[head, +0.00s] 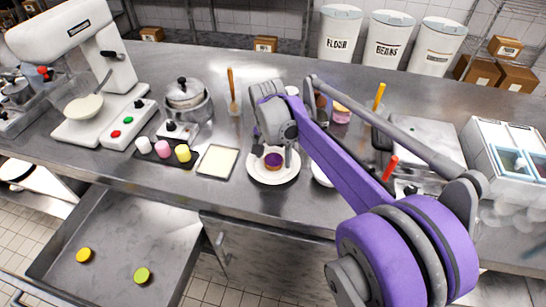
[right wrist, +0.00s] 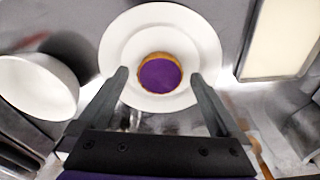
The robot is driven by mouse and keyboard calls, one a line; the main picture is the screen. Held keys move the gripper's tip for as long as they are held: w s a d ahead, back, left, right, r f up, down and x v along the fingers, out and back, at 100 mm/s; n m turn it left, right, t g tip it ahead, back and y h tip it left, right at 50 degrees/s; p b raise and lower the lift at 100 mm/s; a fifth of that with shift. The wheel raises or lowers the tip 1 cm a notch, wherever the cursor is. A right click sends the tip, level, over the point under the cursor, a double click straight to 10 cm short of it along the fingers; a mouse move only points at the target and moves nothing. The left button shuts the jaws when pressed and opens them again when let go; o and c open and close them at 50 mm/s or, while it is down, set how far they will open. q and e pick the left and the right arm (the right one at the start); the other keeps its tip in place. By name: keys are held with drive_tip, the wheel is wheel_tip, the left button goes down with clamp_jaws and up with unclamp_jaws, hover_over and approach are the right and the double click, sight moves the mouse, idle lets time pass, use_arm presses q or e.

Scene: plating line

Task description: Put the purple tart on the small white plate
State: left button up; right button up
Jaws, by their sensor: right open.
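The purple tart (head: 273,160) has a purple top and a tan crust. It sits near the middle of the white plate (head: 288,177); in the right wrist view the tart (right wrist: 160,73) is surrounded by the plate's rim (right wrist: 118,40). My right gripper (head: 272,158) is over the plate, and in the right wrist view its two fingers (right wrist: 158,77) are spread either side of the tart with gaps between. The fingers look apart from the tart. The gripper is open and empty. My left gripper is not in view.
A white bowl (right wrist: 40,88) stands beside the plate, partly hidden by my arm in the head view. A cream-coloured tray (head: 217,161) lies left of the plate. Yellow and green tarts (head: 142,275) lie in the open drawer (head: 110,240) below. A mixer (head: 75,60) stands far left.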

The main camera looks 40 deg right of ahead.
sight(270, 165)
wheel_tip(270, 165, up, 11)
drive_tip(key=a, duration=0.1)
drive_tip(key=shift+s+p, duration=0.35)
drive_tip(key=shift+p, duration=0.1)
drive_tip(key=shift+a, duration=0.2)
